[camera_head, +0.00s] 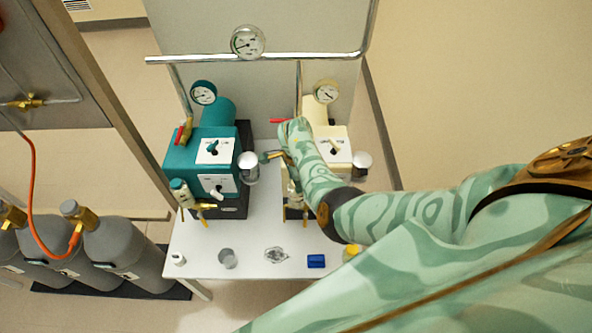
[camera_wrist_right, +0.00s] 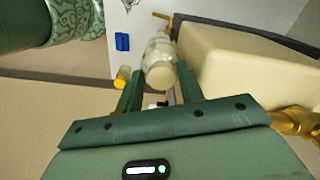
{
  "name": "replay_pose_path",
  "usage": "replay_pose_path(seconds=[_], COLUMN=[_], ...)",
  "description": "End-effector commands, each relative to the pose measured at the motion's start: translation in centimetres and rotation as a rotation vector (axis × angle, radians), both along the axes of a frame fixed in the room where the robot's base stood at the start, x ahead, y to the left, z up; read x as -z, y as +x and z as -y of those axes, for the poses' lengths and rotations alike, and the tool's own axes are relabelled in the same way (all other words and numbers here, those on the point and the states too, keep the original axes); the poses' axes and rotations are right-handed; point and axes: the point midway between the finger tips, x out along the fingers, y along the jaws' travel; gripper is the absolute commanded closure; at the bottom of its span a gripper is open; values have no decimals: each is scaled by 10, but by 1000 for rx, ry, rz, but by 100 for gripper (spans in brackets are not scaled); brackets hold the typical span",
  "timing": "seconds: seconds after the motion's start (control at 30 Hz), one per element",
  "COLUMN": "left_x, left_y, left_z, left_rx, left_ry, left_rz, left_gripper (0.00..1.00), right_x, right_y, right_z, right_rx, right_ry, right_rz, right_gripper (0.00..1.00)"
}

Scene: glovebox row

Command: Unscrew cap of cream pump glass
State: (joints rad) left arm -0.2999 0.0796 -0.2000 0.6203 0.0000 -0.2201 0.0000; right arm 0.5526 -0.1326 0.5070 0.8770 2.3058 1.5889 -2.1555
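The cream pump (camera_head: 323,112) stands on the right of the white table, partly hidden by my arm. Its glass (camera_head: 362,172), with a silvery domed cap (camera_head: 362,158), shows at its right side. In the right wrist view a glass jar (camera_wrist_right: 158,50) beside the cream pump body (camera_wrist_right: 235,75) lies between the fingers of my right gripper (camera_wrist_right: 158,72). Its pale round end (camera_wrist_right: 160,77) faces the camera. The fingers are apart; I see no clear contact with the glass. In the head view my right gripper is mostly hidden. My left gripper is not in view.
The teal pump (camera_head: 200,155) with its own glass (camera_head: 249,172) stands to the left. A pipe (camera_head: 200,59) crosses behind the pumps.

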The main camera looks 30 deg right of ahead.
Motion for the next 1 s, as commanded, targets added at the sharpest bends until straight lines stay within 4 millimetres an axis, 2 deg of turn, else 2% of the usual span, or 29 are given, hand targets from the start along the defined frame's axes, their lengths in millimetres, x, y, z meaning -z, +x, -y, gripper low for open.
replay_pose_path(seconds=[0.4, 0.5, 0.6, 0.77, 0.8, 0.93, 1.0], left_x=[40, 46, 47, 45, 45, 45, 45], left_y=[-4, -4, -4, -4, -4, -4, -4], left_z=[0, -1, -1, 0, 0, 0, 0], left_rx=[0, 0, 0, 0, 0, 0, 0], left_ry=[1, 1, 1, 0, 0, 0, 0], left_rz=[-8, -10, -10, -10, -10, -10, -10], left_gripper=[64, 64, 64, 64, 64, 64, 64], right_x=[4, 3, 1, 0, 0, 0, 0], right_y=[4, 4, 4, 4, 4, 4, 4], right_z=[5, 6, 5, 4, 4, 4, 4], right_rx=[1096, 1273, 1347, 1352, 1351, 1349, 1349], right_ry=[-5, -6, -6, -5, -5, -5, -4], right_rz=[3, 2, 1, 1, 0, 0, 0], right_gripper=[60, 60, 60, 60, 63, 98, 98])
